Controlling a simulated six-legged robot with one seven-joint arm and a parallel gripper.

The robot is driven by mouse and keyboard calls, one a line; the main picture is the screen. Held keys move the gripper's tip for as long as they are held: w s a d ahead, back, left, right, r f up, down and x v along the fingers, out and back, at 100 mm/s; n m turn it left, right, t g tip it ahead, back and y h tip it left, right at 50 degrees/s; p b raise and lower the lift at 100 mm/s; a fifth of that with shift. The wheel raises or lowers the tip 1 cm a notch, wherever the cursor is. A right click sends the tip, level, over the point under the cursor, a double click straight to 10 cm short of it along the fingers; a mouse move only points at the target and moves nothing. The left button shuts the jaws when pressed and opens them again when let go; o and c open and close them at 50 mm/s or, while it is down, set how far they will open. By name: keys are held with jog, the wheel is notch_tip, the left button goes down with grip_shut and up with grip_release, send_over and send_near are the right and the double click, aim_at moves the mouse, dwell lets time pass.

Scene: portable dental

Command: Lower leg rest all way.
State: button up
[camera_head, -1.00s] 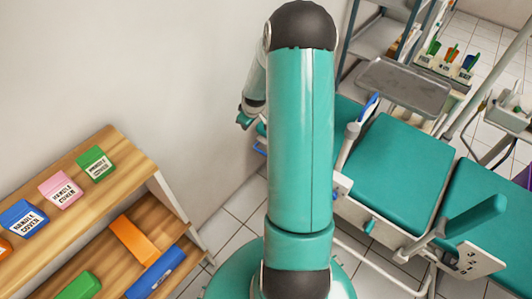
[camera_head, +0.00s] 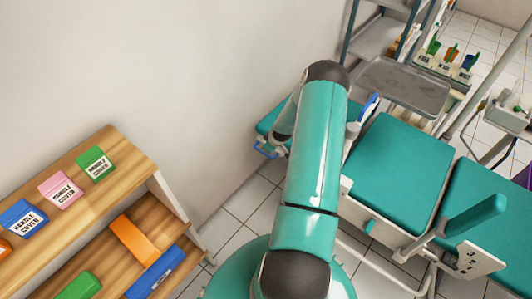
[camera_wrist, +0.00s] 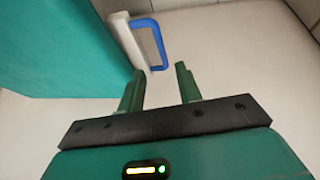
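The dental chair has teal cushions; its leg rest (camera_head: 271,121) is the section at the far left end, partly hidden behind my arm. A blue loop handle (camera_head: 262,152) sticks out at its near left corner. In the wrist view the blue handle (camera_wrist: 158,43) is mounted on a white bracket (camera_wrist: 128,40) beside a large teal surface (camera_wrist: 60,50). My gripper (camera_wrist: 160,70) is open and empty, with its two dark green fingers pointing toward the handle, which is just beyond the fingertips. In the head view my fingers cannot be made out.
A blue-and-white lever (camera_head: 369,107) stands by the chair seat (camera_head: 397,165). A grey tray (camera_head: 403,86) is behind it. A wooden shelf (camera_head: 135,158) with coloured boxes is at left. The wall rises behind the leg rest; tiled floor (camera_head: 225,230) is free between shelf and chair.

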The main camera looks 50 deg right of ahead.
jog(key=x, duration=1)
grip_shut()
